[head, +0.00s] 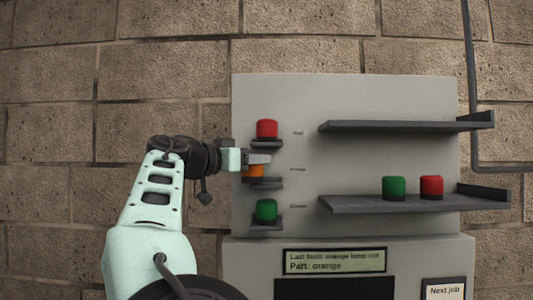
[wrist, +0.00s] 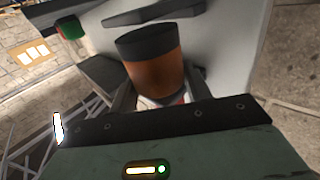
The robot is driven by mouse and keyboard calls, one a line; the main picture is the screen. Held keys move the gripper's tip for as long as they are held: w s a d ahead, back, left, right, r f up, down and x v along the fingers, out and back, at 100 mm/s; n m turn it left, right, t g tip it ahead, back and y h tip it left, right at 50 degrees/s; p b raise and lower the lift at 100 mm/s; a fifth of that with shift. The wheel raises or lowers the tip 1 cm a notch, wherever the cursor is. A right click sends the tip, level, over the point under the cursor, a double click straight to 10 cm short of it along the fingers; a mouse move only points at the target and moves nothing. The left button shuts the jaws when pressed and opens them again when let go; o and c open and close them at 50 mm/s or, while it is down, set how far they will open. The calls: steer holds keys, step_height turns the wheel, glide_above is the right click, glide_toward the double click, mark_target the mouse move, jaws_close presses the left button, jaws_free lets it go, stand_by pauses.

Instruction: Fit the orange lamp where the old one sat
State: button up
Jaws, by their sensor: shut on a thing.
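An orange lamp (head: 252,172) with a dark base is in my gripper (head: 261,159), at the middle ledge (head: 264,184) of the grey panel. In the head view the jaws hide part of it. The wrist view shows the orange lamp (wrist: 156,75) between the two fingers, its dark base pointing away from the palm. A dark ledge (wrist: 98,70) is close beside it there. I cannot tell whether the base touches the ledge. The panel display (head: 333,261) reads "Part: orange".
A red lamp (head: 267,129) sits on the ledge above and a green lamp (head: 266,209) on the ledge below, both close. At right, the lower shelf (head: 350,205) holds a green and a red lamp. The upper shelf (head: 400,126) is empty. A "Next job" sign (head: 444,291) is at lower right.

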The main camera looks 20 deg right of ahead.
steer(key=shift+w+d, duration=0.3)
steer(key=shift+d, duration=0.35)
steer(key=p+x, duration=0.3)
steer(key=x, duration=0.1)
steer(key=shift+r, duration=0.25)
steer(key=shift+a+f+p, duration=0.2)
steer(key=shift+f+p, duration=0.05)
steer(key=shift+p, duration=0.25)
steer(key=shift+f, duration=0.35)
steer(key=o, duration=1)
